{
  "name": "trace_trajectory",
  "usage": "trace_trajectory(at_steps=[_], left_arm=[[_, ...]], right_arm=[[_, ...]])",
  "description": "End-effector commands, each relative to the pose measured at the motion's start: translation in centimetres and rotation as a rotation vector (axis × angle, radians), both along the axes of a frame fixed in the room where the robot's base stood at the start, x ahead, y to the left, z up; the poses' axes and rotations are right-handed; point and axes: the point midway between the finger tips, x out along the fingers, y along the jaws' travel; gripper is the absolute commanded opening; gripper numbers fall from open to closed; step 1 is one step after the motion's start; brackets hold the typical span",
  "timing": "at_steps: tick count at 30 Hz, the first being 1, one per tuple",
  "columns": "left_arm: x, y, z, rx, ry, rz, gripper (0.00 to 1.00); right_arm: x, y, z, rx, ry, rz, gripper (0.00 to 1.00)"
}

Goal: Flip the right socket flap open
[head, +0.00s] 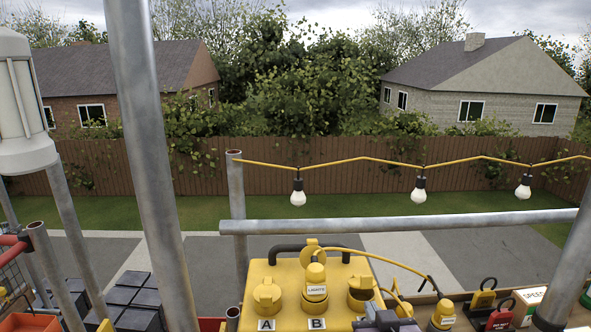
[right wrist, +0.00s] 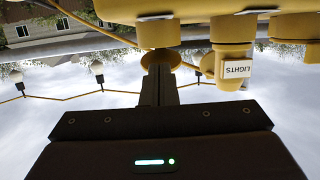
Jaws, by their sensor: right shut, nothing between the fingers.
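The yellow socket box (head: 287,277) stands at the bottom middle of the head view. Its right socket flap (head: 361,285) is a round yellow disc, which also shows in the right wrist view (right wrist: 171,58), upside down, across the socket's mouth. My right gripper (right wrist: 160,72) is shut and empty, its fingertips at this flap; whether they touch it I cannot tell. In the head view only dark parts of it (head: 385,319) show at the bottom edge. The middle socket B holds the LIGHTS plug (head: 316,285), its flap (head: 312,246) raised behind. My left gripper is out of view.
A yellow cable runs from the LIGHTS plug to the right. A metal rail (head: 400,222) crosses behind the box; a thick pole (head: 152,160) stands at left.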

Motion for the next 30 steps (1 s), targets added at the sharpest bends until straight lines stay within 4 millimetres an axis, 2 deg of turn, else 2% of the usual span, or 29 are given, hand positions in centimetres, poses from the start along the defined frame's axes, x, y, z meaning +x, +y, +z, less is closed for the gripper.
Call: trace_trajectory(at_steps=[30], left_arm=[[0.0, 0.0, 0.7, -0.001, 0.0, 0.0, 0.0]], right_arm=[[3.7, 0.1, 0.4, 0.0, 0.0, 0.0, 0.0]])
